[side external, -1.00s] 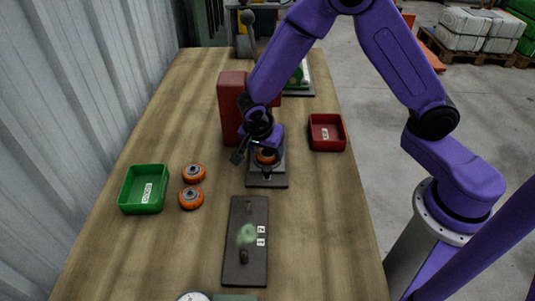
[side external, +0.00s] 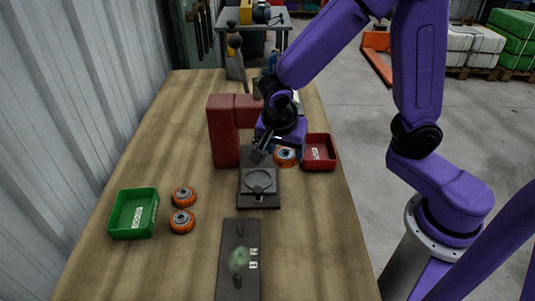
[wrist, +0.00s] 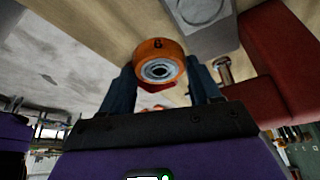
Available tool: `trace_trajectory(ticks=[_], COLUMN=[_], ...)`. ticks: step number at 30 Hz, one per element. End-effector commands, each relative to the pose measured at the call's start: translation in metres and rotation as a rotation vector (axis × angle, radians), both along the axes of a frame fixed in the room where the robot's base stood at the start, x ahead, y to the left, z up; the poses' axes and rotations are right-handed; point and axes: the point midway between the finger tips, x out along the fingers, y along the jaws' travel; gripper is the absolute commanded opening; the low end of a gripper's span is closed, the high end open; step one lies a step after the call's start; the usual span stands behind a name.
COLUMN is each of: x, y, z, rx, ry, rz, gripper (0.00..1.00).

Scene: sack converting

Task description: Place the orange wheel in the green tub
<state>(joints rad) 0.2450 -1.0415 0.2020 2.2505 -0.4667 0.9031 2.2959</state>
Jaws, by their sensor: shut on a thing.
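My gripper (side external: 281,147) is shut on an orange wheel (side external: 286,159), which hangs from the jaws left of the red tub. In the wrist view the held wheel (wrist: 160,62) sits between the two fingers (wrist: 161,92), with its grey hub facing the camera. The green tub (side external: 124,232) stands at the left of the bench, well away from my gripper. Two more orange wheels, one farther back (side external: 184,197) and one nearer (side external: 182,221), lie on the bench just right of the green tub.
A grey fixture (side external: 259,184) with a bare round seat stands in front of the red press frame (side external: 223,140). A red tub (side external: 319,166) is at the right edge. A dark plate (side external: 238,285) with a green smear lies in front.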

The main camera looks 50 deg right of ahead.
Motion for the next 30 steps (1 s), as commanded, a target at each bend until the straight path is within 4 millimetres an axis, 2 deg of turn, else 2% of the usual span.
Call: trace_trajectory(ticks=[3,9,15,22,26,30], x=[-0.021,-0.046,-0.058,-0.062,-0.060,-0.052], y=[-0.005,-0.011,-0.015,-0.016,-0.004,0.027], z=[0.010,0.021,0.027,0.028,0.027,0.022], rx=[0.003,0.003,0.002,0.000,0.000,0.001], ry=[-0.002,-0.003,-0.002,0.000,0.000,-0.001], rz=[0.003,0.002,0.002,0.007,0.100,0.371], gripper=[0.20,0.20,0.20,0.20,0.20,0.20])
